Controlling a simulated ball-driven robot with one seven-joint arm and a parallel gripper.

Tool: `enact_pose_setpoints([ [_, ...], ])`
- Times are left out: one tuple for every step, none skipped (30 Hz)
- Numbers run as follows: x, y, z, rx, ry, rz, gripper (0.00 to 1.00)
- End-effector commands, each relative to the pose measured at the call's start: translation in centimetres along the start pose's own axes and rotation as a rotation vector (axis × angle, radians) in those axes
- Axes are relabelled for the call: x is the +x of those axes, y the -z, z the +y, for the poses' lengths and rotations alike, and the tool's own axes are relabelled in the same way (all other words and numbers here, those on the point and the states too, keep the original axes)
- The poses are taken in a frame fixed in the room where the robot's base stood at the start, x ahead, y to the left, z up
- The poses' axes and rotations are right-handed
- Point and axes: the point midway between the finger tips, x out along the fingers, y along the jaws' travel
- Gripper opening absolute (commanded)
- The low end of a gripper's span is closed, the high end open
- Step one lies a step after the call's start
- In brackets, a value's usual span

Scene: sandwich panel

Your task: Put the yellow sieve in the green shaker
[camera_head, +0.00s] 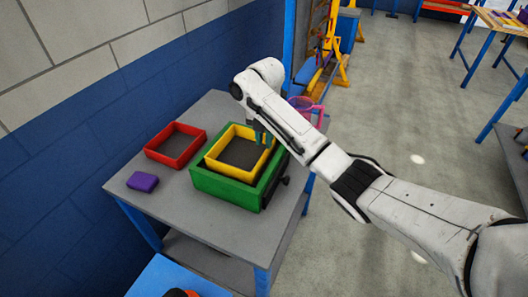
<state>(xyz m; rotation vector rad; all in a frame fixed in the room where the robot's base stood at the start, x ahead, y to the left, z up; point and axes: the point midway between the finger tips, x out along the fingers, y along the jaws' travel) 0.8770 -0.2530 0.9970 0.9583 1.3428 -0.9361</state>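The yellow sieve (232,172) is a square frame with a dark mesh. It is at the green shaker (225,190), an open square box on the grey table. Its yellow walls stand above the green rim, and it looks set toward the back of the box. I cannot tell whether it rests fully inside or is held slightly above. My gripper (262,139) points down at the sieve's back right rim. Its dark fingers overlap the rim, but their gap is too small to tell whether they are shut on it. My arm hides part of the shaker's right side.
A red sieve (176,144) lies on the table (212,232) left of the shaker, with a purple block (143,182) in front of it. A pink mesh item (302,106) is partly behind my arm. A blue wall borders the left; open floor lies right.

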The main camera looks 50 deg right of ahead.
Motion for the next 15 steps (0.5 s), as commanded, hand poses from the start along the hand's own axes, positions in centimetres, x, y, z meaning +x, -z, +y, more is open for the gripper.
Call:
enact_pose_setpoints([
  [-0.9, 0.0, 0.1, -0.001, -0.003, -0.002, 0.22],
  [-1.5, 0.0, 0.1, -0.001, -0.003, -0.002, 0.22],
  [-2.2, 0.0, 0.1, -0.001, -0.003, -0.002, 0.22],
  [-2.7, 0.0, 0.1, -0.001, -0.002, -0.001, 0.22],
  [-3.1, 0.0, 0.1, -0.001, -0.003, -0.001, 0.22],
  [-4.2, -0.1, 0.0, 0.000, -0.001, -0.001, 0.22],
  [-4.5, -0.1, 0.0, 0.000, 0.000, -0.001, 0.22],
  [-4.7, -0.1, 0.0, 0.000, 0.000, -0.001, 0.22],
  [-5.0, -0.1, 0.0, 0.001, 0.000, 0.000, 0.22],
  [-5.2, -0.1, 0.0, 0.001, 0.000, 0.000, 0.22],
  [-5.3, -0.1, 0.0, 0.001, 0.000, 0.000, 0.22],
  [-5.4, 0.0, 0.0, 0.001, 0.001, 0.001, 0.22],
  [-5.4, 0.0, 0.0, 0.001, 0.001, 0.001, 0.22],
  [-5.4, 0.0, 0.0, 0.001, 0.001, 0.001, 0.22],
  [-5.4, 0.0, 0.0, 0.000, 0.001, 0.001, 0.22],
])
